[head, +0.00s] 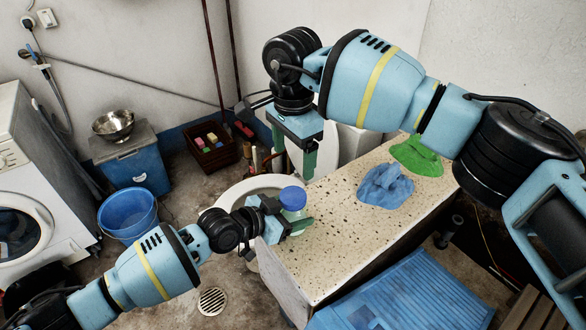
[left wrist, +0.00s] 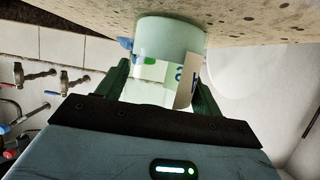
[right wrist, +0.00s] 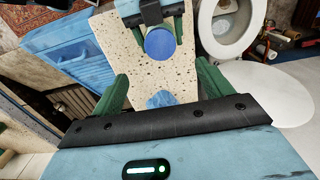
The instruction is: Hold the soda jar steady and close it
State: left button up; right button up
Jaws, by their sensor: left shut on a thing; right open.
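The soda jar (left wrist: 170,40) is a pale, whitish-green jar with a label. It stands at the near left end of the speckled stone top (head: 330,228). A blue lid (head: 293,198) sits on its top; the right wrist view also shows this lid (right wrist: 160,43) from above. How tightly it sits I cannot tell. My left gripper (head: 288,219) is shut around the jar's body from the side, and its fingers hide part of the jar. My right gripper (head: 293,153) is open and empty, pointing down, above and behind the lid in the head view.
A crumpled blue cloth (head: 385,187) and a green cloth (head: 416,157) lie farther along the stone top. A toilet (head: 240,192) stands behind it. A bucket (head: 128,213) and washing machine (head: 30,190) are at left.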

jog(key=shift+r, duration=0.65)
pick_arm(q)
jog(key=o, duration=2)
jog(key=shift+c, duration=0.2)
jog(key=shift+v, duration=3.95)
pick_arm(e)
jog(key=shift+r, duration=0.6)
